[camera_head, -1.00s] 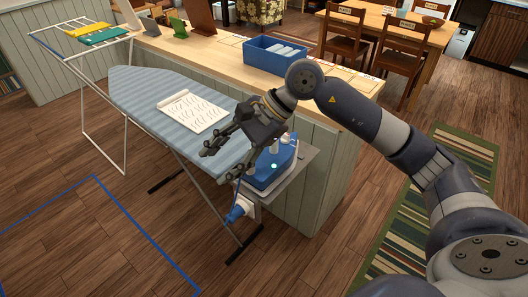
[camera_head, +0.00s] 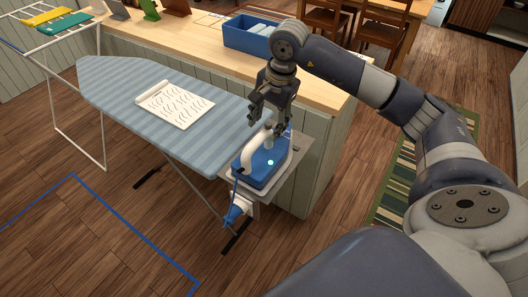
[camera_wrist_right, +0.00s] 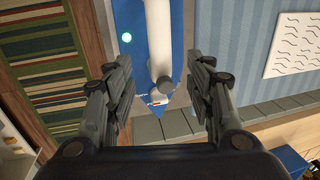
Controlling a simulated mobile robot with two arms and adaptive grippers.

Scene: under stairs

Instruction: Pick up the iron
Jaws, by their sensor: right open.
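The iron (camera_head: 262,166) is blue with a white handle and stands on the grey rest (camera_head: 296,160) at the near right end of the striped ironing board (camera_head: 120,92). My right gripper (camera_head: 268,123) is open, pointing down just above the iron's far end. In the right wrist view, the iron's white handle (camera_wrist_right: 160,40) and blue body (camera_wrist_right: 131,22) lie between and ahead of the open fingers (camera_wrist_right: 165,88). The fingers look apart from the handle. My left gripper is not in view.
A folded white patterned cloth (camera_head: 176,104) lies on the board. A wooden counter (camera_head: 190,40) with a blue bin (camera_head: 245,38) runs behind it. A drying rack (camera_head: 50,60) stands at left. A blue-and-white object (camera_head: 237,210) hangs below the iron. Blue lines mark the floor.

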